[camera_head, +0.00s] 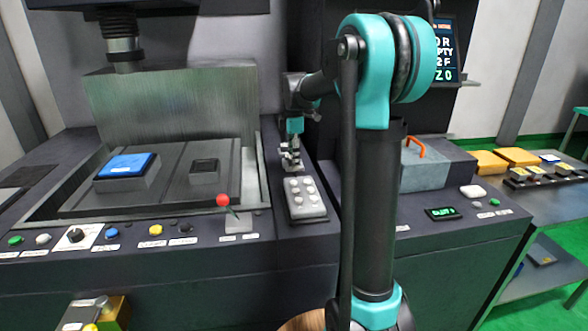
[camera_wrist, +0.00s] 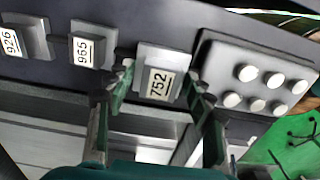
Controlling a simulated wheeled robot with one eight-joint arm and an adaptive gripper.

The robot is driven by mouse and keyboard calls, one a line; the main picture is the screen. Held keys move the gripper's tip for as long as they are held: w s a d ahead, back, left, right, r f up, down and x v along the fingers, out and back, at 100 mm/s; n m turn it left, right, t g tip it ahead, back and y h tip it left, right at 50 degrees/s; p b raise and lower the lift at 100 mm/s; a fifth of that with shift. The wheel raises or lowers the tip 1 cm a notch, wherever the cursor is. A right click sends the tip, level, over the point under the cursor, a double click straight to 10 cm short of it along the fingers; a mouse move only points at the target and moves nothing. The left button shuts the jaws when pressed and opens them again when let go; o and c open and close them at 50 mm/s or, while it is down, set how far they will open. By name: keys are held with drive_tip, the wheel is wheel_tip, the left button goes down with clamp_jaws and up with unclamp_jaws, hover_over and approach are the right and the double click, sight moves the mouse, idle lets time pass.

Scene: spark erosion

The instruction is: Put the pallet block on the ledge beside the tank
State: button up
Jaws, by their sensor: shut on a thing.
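My gripper (camera_wrist: 160,86) is shut on a small grey block with a "752" label (camera_wrist: 158,83) in the wrist view, one finger on each side. The block is at the dark ledge (camera_wrist: 130,15), in line with two similar labelled blocks, "965" (camera_wrist: 85,45) and "926" (camera_wrist: 22,38). I cannot tell whether its underside touches the ledge. In the head view my gripper (camera_head: 291,158) points down over the ledge (camera_head: 268,185), right of the tank (camera_head: 50,208); the block is hard to make out there. The tank holds a blue-topped block (camera_head: 127,163).
A grey pad with several round buttons (camera_head: 304,197) lies close to my gripper; it also shows in the wrist view (camera_wrist: 255,70). A red-knobbed lever (camera_head: 222,200) stands at the tank's front right. A grey box with an orange handle (camera_head: 430,165) is at the right.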

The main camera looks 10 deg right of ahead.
drive_tip(key=shift+f, duration=2.05)
drive_tip(key=shift+f, duration=0.1)
drive_tip(key=o, duration=1.3)
wheel_tip(320, 180, up, 12)
drive_tip(key=shift+r, duration=0.15)
